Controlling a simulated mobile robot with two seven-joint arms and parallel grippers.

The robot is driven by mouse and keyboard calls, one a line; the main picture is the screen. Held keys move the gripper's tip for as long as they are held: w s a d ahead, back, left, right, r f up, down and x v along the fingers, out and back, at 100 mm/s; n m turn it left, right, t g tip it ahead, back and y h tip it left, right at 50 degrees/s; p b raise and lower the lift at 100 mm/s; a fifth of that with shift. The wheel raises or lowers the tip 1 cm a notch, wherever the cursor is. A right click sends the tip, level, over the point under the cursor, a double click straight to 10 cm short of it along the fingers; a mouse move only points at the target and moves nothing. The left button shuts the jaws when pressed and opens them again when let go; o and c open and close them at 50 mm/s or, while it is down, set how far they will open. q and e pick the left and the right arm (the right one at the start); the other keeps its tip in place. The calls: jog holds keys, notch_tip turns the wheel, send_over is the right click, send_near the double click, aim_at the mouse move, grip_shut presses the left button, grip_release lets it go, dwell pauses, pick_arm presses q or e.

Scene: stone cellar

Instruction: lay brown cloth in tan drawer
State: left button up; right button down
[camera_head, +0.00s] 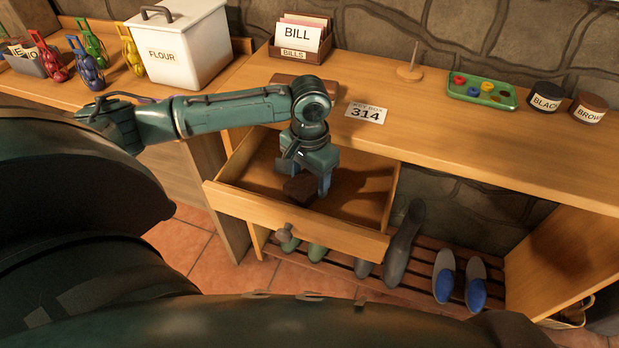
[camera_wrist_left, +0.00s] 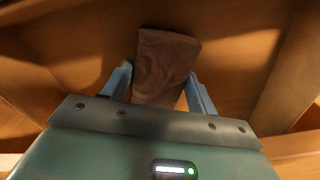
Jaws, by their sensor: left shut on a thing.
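The tan drawer (camera_head: 255,206) is pulled open under the wooden counter, with a round knob on its front. My left gripper (camera_head: 307,188) reaches down into the drawer, shut on the brown cloth (camera_head: 298,187). In the left wrist view the folded cloth (camera_wrist_left: 165,62) lies between the two blue fingers of the gripper (camera_wrist_left: 160,90), over the drawer's wooden floor. I cannot tell whether the cloth touches the floor. My right gripper is not in view.
A number card (camera_head: 366,112) and a brown box (camera_head: 300,84) are on the counter (camera_head: 440,125) behind the drawer. A bill holder (camera_head: 299,40), a green tray (camera_head: 482,92) and two jars stand further back. Shoes (camera_head: 445,277) rest on a slatted rack below.

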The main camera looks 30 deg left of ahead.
aim_at(309, 180)
pick_arm(q)
jog(key=shift+f, duration=0.1)
jog(key=o, duration=1)
jog(key=shift+f, duration=0.1)
jog(key=shift+c, duration=0.2)
notch_tip(309, 180, up, 12)
jog(key=p, duration=0.2)
